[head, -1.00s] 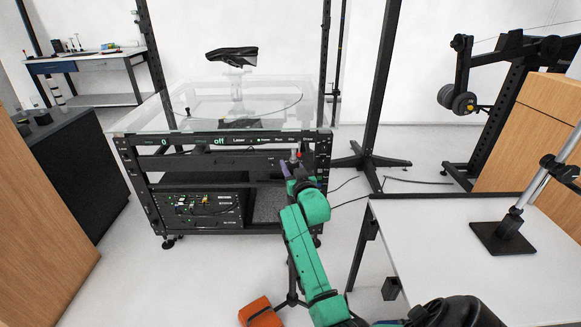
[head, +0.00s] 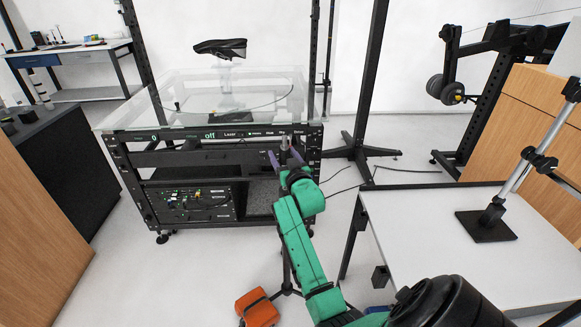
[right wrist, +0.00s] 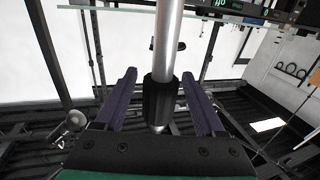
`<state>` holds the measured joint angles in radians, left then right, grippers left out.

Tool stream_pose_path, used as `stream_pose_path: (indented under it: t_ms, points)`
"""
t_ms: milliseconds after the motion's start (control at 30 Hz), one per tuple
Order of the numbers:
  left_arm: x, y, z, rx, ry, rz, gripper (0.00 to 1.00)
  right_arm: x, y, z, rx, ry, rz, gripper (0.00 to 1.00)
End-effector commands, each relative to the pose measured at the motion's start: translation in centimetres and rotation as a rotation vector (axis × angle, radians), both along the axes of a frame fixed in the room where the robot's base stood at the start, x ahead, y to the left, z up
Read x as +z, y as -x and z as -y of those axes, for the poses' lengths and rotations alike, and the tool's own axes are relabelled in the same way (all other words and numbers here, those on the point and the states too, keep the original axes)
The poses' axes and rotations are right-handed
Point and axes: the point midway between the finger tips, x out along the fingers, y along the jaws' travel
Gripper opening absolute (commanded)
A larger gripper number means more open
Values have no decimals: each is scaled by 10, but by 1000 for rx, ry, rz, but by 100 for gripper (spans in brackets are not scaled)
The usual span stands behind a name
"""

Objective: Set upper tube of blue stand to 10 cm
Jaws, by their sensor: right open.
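A stand with a silver upper tube (right wrist: 168,40) and a black collar (right wrist: 160,98) rises between my right gripper's purple fingers in the right wrist view. My right gripper (right wrist: 160,95) is open, with one finger on each side of the collar and visible gaps. In the head view my right gripper (head: 285,152) is in front of the cart's right part, around the silver tube tip (head: 284,142). The stand's dark tripod legs (head: 287,288) show behind my green arm, which hides most of it. No blue colour shows on it. My left gripper is not in view.
A black cart with a glass top (head: 150,112) and a turntable carrying a dark shoe (head: 220,47) stands behind the gripper. An orange bag (head: 257,308) lies on the floor by the tripod. A white table (head: 420,235) with a clamp stand (head: 487,222) is at right.

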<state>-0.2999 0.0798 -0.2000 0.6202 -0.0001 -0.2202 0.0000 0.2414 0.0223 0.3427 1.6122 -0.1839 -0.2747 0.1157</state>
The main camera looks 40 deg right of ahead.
Motion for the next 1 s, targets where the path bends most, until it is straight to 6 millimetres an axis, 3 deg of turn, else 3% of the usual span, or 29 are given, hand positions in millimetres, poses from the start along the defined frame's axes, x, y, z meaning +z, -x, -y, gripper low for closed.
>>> stream_pose_path:
  t_ms: [400, 500, 1000]
  points:
    - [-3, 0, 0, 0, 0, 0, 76, -2, 97, -39, -1, -1, -2, 72]
    - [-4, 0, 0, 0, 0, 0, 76, -1, 112, -46, 0, 0, -1, 72]
    - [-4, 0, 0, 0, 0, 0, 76, 1, 120, -49, 0, -1, 1, 72]
